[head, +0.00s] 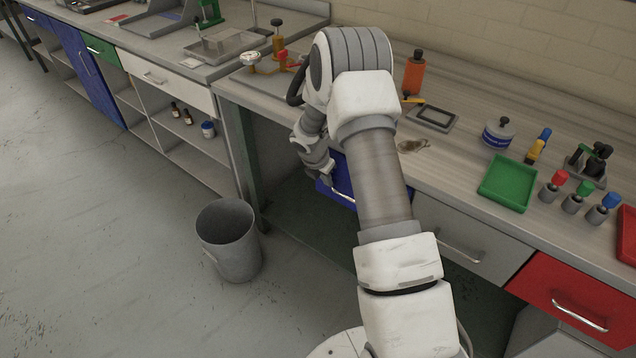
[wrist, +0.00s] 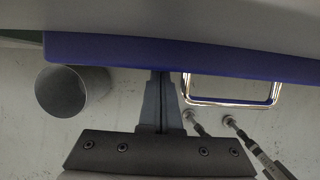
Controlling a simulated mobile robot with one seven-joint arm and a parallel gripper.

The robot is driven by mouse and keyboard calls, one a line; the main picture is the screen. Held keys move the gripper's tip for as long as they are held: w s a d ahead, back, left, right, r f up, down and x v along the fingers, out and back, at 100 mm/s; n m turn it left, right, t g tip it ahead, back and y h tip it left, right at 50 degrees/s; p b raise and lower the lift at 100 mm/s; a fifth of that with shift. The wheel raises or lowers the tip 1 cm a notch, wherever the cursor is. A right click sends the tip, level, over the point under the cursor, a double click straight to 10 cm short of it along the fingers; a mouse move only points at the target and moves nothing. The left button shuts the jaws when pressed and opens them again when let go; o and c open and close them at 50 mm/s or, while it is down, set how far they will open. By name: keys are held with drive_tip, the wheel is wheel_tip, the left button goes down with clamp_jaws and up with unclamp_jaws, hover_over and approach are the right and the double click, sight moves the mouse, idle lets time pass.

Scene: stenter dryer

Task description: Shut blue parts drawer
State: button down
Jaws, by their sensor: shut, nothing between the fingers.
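The blue parts drawer (head: 325,190) is under the workbench top, left of the grey drawer, and my arm hides much of it in the head view. In the wrist view its blue front (wrist: 120,55) runs across the top, with a shiny metal handle (wrist: 232,103) to the right of my fingers. My gripper (wrist: 160,76) is shut and empty, its fingertips at the lower edge of the blue front, left of the handle. I cannot tell whether they touch it. How far the drawer stands out is hard to tell.
A grey bin (head: 228,240) stands on the floor left of the drawer. The workbench top (head: 450,170) holds a green tray (head: 507,184) and several bottles and tools. A grey drawer (head: 470,240) and a red drawer (head: 572,300) are to the right.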

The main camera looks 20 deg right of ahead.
drive_tip(key=shift+w+d, duration=0.45)
drive_tip(key=shift+d, duration=0.25)
drive_tip(key=shift+d, duration=0.1)
